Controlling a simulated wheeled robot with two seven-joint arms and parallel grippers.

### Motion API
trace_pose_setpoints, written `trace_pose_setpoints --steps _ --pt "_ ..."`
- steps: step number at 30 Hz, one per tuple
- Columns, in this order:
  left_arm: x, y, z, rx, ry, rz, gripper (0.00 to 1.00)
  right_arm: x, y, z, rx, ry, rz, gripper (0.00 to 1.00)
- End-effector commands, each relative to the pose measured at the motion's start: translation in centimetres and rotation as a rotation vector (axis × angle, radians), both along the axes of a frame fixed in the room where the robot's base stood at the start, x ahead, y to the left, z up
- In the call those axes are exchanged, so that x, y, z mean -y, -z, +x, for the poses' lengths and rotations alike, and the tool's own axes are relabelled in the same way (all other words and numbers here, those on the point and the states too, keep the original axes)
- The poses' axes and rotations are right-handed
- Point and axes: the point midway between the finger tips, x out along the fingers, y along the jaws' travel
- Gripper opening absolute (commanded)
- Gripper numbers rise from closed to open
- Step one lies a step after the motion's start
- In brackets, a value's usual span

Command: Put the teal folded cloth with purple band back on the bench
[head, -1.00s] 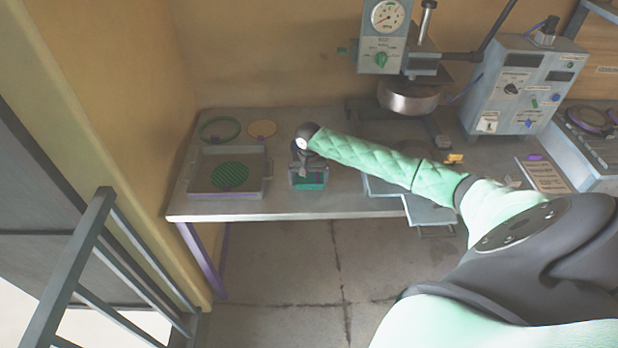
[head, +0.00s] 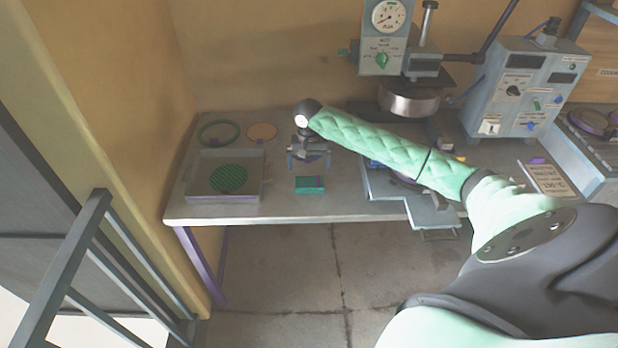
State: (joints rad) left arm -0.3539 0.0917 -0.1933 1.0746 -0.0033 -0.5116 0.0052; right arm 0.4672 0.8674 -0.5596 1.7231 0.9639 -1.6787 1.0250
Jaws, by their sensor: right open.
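The teal folded cloth with a purple band (head: 309,185) lies on the bench (head: 255,212), near its front edge and right of the grey tray. My right gripper (head: 309,166) is open and empty, just behind and above the cloth in the head view, apart from it. Its arm reaches in from the right across the bench. My left gripper does not show.
A grey tray (head: 196,189) holds a green striped disc (head: 229,178). Behind it lie a green ring (head: 218,132) and an orange disc (head: 262,131). The press (head: 408,98) and a control box (head: 525,88) stand at the right. Bare bench lies around the cloth.

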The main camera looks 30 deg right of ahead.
Motion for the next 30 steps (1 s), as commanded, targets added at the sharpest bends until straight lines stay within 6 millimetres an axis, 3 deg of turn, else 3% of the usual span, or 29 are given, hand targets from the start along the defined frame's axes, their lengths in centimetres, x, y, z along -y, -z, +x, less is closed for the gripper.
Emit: trace_pose_setpoints --steps 4,10,26,30 --pt "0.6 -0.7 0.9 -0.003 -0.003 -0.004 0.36 0.0 -2.0 0.1 0.003 0.001 -0.001 1.0" --pt "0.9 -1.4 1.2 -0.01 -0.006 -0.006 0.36 0.1 -3.4 0.0 0.001 0.001 -0.001 1.0" --pt "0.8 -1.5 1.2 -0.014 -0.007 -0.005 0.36 0.0 -3.6 0.0 0.0 0.001 0.0 1.0" --pt "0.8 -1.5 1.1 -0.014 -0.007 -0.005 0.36 -0.9 -2.8 -0.5 0.002 -0.023 0.003 1.0"
